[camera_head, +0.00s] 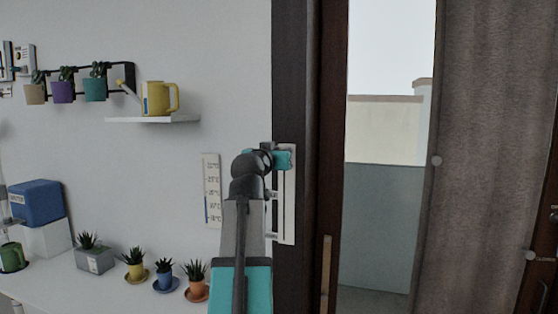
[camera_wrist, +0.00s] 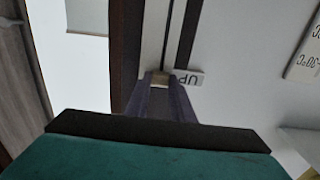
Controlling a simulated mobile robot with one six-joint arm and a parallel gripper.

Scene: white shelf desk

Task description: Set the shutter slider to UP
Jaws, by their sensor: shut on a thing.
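The shutter slider panel (camera_head: 287,215) is a tall narrow white plate on the wall beside the dark window frame. My gripper (camera_head: 280,157) is at the panel's upper end and covers the knob in the head view. In the wrist view, my gripper (camera_wrist: 160,88) is shut on a small tan slider knob (camera_wrist: 160,78). A dark slot (camera_wrist: 168,35) runs away from the knob. A white label reading UP (camera_wrist: 189,78), upside down in this view, is right beside the knob.
A thermometer plate (camera_head: 212,190) hangs on the wall left of the panel. A shelf (camera_head: 150,119) holds a yellow watering can (camera_head: 158,99). Several potted plants stand on the white desk (camera_head: 120,289) below. A curtain (camera_head: 490,150) hangs at right.

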